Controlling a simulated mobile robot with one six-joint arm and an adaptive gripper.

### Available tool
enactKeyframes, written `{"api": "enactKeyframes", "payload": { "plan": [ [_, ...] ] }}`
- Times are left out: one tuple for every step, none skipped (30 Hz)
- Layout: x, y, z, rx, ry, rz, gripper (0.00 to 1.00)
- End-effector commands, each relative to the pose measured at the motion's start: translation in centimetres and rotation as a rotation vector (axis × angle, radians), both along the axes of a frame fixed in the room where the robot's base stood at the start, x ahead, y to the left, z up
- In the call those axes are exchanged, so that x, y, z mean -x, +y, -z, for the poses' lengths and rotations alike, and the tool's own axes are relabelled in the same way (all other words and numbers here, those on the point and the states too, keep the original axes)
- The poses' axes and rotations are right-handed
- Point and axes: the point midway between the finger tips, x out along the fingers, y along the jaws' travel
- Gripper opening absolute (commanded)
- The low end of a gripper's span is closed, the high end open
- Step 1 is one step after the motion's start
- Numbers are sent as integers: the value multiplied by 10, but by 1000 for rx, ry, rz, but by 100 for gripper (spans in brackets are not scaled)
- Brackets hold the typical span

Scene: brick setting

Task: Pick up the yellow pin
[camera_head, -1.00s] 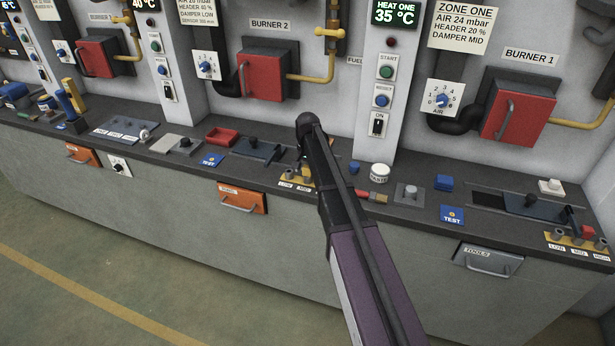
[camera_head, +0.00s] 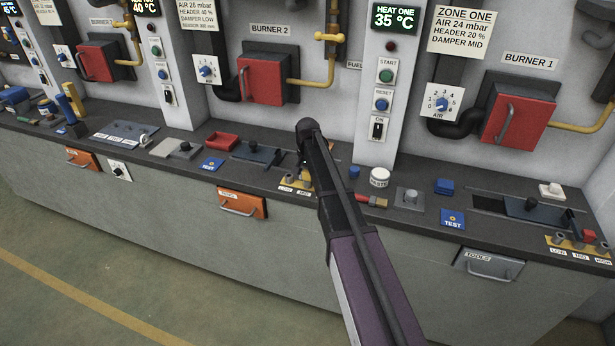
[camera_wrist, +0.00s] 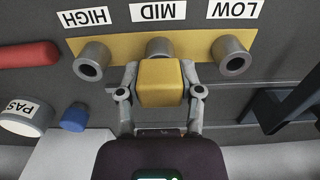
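The yellow pin (camera_wrist: 160,84) shows its square head in the middle of the wrist view, at the socket labelled MID on a yellow strip (camera_wrist: 205,46). My gripper (camera_wrist: 160,72) has one finger on each side of the head, and both appear to touch it. The head hides most of the MID socket, so I cannot tell how deep the pin sits. The HIGH socket (camera_wrist: 92,62) and LOW socket (camera_wrist: 232,56) are empty. In the head view my arm covers most of this spot; part of the yellow strip (camera_head: 290,186) shows.
A white paste pot (camera_wrist: 22,118), a blue cap (camera_wrist: 73,118) and a red handle (camera_wrist: 25,54) lie left in the wrist view. A dark lever fixture (camera_wrist: 285,108) stands close on the right. The counter (camera_head: 330,205) runs below a panel with red burner doors (camera_head: 262,78).

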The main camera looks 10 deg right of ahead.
Motion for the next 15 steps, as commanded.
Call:
{"api": "enactKeyframes", "payload": {
  "plan": [
    [0,0,0,0,0,0,0],
    [0,0,0,0,0,0,0],
    [0,0,0,0,0,0,0],
    [0,0,0,0,0,0,0],
    [0,0,0,0,0,0,0],
    [0,0,0,0,0,0,0],
    [0,0,0,0,0,0,0],
    [0,0,0,0,0,0,0],
    [0,0,0,0,0,0,0],
    [0,0,0,0,0,0,0],
    [0,0,0,0,0,0,0],
    [0,0,-1,0,0,0,0],
    [0,0,-2,0,0,0,0],
    [0,0,-2,0,0,0,0],
    [0,0,-3,0,0,0,0]
  ]
}}
